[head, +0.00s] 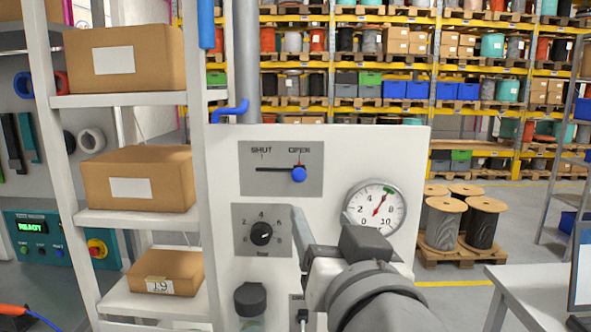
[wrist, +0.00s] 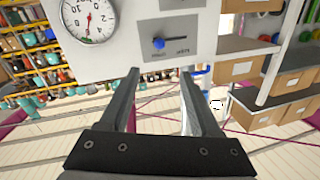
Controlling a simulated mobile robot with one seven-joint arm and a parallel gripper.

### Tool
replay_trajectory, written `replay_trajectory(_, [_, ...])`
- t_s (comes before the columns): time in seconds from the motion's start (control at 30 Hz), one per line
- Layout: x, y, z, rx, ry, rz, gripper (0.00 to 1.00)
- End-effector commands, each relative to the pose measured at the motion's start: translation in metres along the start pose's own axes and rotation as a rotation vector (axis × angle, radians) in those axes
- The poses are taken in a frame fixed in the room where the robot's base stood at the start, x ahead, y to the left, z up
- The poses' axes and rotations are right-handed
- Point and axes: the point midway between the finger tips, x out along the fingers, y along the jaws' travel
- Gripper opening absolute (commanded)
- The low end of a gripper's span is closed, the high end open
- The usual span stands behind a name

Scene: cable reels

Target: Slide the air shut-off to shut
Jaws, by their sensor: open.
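The air shut-off is a blue knob (head: 299,174) on a horizontal slot in a grey plate (head: 254,182), marked SHUT at left and OPEN at right. The knob sits at the right end, under OPEN. In the wrist view, which is turned over, the blue knob (wrist: 158,43) shows beyond the fingertips, at the slot's left end. My gripper (wrist: 159,72) is open, with nothing between its fingers. In the head view it is below and just right of the knob, apart from it; its arm hides the panel's lower right.
A pressure gauge (head: 375,208) sits to the right below the plate, and a black rotary dial (head: 261,233) below it. A shelf with cardboard boxes (head: 138,178) stands left of the panel. A white table (head: 535,290) is at right. Cable reels (head: 441,222) stand behind.

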Motion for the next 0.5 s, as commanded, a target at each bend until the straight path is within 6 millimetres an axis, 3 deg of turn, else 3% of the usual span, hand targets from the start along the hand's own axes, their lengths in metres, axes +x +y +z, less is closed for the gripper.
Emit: replay_trajectory(0.5, [0.05, 0.0, 0.003, 0.0, -0.007, -0.003, 0.64])
